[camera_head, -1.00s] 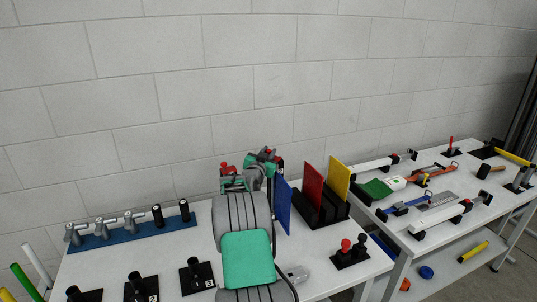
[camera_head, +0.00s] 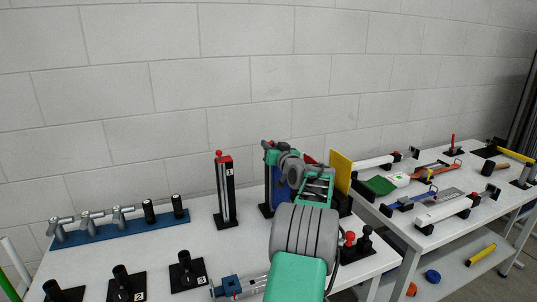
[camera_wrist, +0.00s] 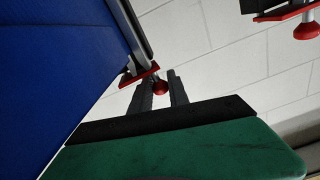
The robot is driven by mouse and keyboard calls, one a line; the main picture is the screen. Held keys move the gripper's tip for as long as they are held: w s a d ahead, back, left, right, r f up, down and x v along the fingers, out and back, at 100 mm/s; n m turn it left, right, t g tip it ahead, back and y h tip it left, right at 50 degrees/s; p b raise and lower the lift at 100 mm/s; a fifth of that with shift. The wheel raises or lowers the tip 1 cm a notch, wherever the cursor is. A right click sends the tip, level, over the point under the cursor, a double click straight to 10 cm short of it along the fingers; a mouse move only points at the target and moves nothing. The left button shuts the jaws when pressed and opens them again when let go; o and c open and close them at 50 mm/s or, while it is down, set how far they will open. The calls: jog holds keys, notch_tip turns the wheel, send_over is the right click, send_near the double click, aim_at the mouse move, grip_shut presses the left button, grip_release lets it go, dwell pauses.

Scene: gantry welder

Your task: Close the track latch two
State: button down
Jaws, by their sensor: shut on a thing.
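A black upright track with a red knob and red top part (camera_head: 225,190) stands on the white table in the head view. In the wrist view, a red knob (camera_wrist: 160,87) on a red plate at the end of a dark rail sits between the fingers of my gripper (camera_wrist: 162,90). My gripper is shut on this knob, taken to be track latch two's.
A blue panel (camera_wrist: 45,60) fills the left of the wrist view, close to the fingers. A yellow panel (camera_head: 340,172) stands right of my arm. Valves on a blue base (camera_head: 120,230) are at left. A second table with tools (camera_head: 445,235) is at right.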

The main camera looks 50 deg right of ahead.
jog(key=shift+s+n+t+y, duration=0.1)
jog(key=shift+n+t+y, duration=0.25)
jog(key=shift+y, duration=0.25)
jog(key=c, duration=1.3)
grip_release()
jog(key=shift+o, duration=0.2)
jog(key=shift+b, duration=0.3)
jog(key=b+v, duration=0.2)
jog(key=v, duration=0.5)
jog(key=shift+s+a, duration=0.25)
jog(key=shift+s, duration=0.1)
